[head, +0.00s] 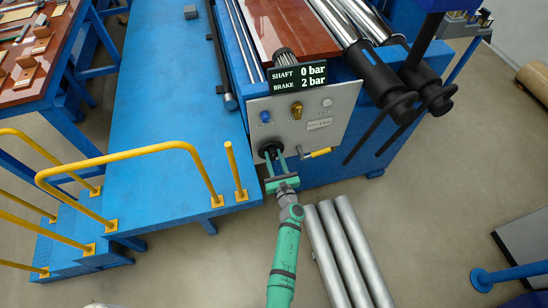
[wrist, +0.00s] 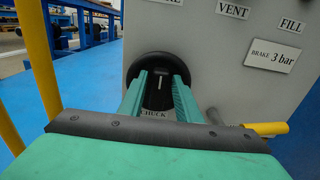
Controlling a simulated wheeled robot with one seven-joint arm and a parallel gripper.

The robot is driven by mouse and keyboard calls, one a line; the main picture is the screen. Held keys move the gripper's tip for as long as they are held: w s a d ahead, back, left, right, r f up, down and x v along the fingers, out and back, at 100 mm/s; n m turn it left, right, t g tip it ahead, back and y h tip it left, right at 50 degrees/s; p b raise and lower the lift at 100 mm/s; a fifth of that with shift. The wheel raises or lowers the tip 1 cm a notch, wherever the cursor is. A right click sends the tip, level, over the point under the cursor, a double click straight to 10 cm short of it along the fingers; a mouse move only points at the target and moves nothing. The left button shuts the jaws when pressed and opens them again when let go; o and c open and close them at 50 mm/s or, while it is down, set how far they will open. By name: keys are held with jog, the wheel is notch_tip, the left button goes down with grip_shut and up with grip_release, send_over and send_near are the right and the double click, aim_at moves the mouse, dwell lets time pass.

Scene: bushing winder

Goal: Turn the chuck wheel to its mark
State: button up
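The black chuck wheel (head: 262,151) sits low on the grey front panel of the blue machine. In the wrist view the wheel (wrist: 158,59) is close in front, with a short, nearly upright white line on its dark middle part. A label reading CHUCK (wrist: 155,114) shows below it, partly covered. My gripper (head: 273,152) reaches the wheel from the front. In the wrist view its two green fingers (wrist: 160,76) stand apart, one on each side of the wheel's dark middle. I cannot tell whether they press on it. No mark on the panel around the wheel can be made out.
The grey panel (head: 338,108) carries a blue knob (head: 265,116), a brass knob (head: 297,110) and a yellow-handled lever (head: 320,153) right of the wheel. The display (head: 297,78) reads SHAFT 0 bar, BRAKE 2 bar. A yellow rail (head: 130,157) is left; grey tubes (head: 345,245) lie right of my arm.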

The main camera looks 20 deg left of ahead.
grip_shut()
